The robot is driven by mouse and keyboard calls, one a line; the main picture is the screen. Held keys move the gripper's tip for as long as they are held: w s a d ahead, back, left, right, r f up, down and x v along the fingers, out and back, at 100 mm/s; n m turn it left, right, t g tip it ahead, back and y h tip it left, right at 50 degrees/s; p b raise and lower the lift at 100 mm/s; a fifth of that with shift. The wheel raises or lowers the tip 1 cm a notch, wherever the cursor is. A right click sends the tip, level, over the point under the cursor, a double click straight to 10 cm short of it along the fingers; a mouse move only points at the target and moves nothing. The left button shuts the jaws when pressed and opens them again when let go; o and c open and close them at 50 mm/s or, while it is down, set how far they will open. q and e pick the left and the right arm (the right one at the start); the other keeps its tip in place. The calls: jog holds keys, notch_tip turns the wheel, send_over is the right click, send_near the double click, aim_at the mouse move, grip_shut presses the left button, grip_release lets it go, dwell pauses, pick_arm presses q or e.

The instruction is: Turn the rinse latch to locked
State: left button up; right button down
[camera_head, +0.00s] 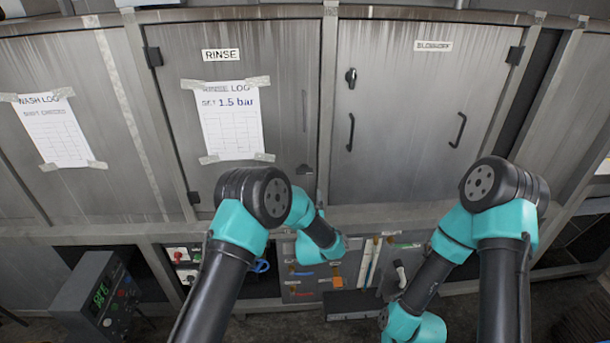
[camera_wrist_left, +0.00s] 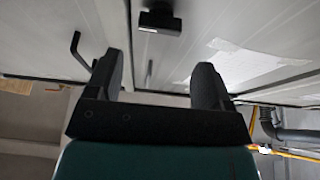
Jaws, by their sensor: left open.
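The RINSE door (camera_head: 275,125) is the grey panel left of centre in the head view. In the left wrist view, the same latch seems to be the dark block (camera_wrist_left: 160,20) at the top, beyond the fingertips. My left gripper (camera_wrist_left: 158,63) is open and empty, with its two black fingers apart and nothing between them. In the head view my left arm hides its fingers, below the door. My right gripper is out of view.
The BLOWDOWN door (camera_head: 405,110) with a black knob and handles stands right of the RINSE door. A paper log (camera_head: 232,120) is taped on the RINSE door. A control box (camera_head: 95,295) stands low left. Below the doors are hanging tools and a dark tray (camera_head: 352,304).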

aim_at(305, 174)
pick_arm(q)
jog(key=x, duration=0.9)
jog(key=shift+f, duration=0.1)
jog(key=c, duration=0.6)
jog(key=shift+c, duration=0.2)
